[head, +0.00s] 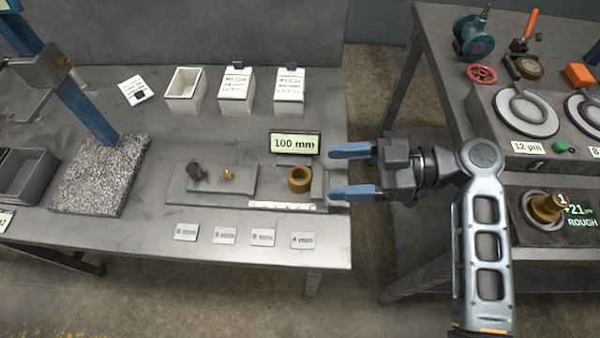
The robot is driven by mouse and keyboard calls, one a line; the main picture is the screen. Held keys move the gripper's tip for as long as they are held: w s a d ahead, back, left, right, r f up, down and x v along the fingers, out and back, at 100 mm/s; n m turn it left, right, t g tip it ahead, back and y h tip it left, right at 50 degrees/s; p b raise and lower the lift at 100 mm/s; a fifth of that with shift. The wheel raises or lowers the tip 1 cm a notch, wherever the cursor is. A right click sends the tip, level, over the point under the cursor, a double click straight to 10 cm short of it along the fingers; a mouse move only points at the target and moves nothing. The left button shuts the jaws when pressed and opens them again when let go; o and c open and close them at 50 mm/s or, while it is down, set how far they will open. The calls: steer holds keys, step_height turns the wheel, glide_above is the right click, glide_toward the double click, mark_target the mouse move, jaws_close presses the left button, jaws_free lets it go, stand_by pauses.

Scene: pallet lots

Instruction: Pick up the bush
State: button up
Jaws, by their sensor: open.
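A short brass-coloured ring with a dark bore, which looks like the bush (300,178), stands upright on a grey measuring fixture (235,186) on the left bench. It sits near the fixture's right end, beside a small upright block. My gripper (333,171) is open and empty, with its two blue fingers pointing left. In the picture the fingers lie just right of the bush, one above and one below its level. Their height over the bench is hard to tell. No contact shows.
A 100 mm display (294,143) stands behind the bush. White boxes (236,90) line the back, and small labels (262,237) lie in front. A granite block (100,174) is at left. The right bench holds a flanged brass part (547,207) and round plates (526,112).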

mark_target(300, 174)
steer(key=shift+w+f, duration=0.25)
steer(key=shift+f, duration=0.35)
steer(key=shift+w+a, duration=0.1)
steer(key=shift+a, duration=0.05)
steer(key=shift+a+f+p, duration=0.25)
steer(key=shift+a+p, duration=0.05)
steer(key=shift+a, duration=0.95)
steer(key=shift+a+f+p, duration=0.2)
steer(key=shift+a+p, duration=0.05)
steer(key=shift+a, duration=0.95)
steer(key=shift+a+f+p, duration=0.25)
steer(key=shift+a+p, duration=0.05)
steer(key=shift+a, duration=0.95)
steer(key=c, duration=1.2)
steer(key=shift+r, duration=0.1)
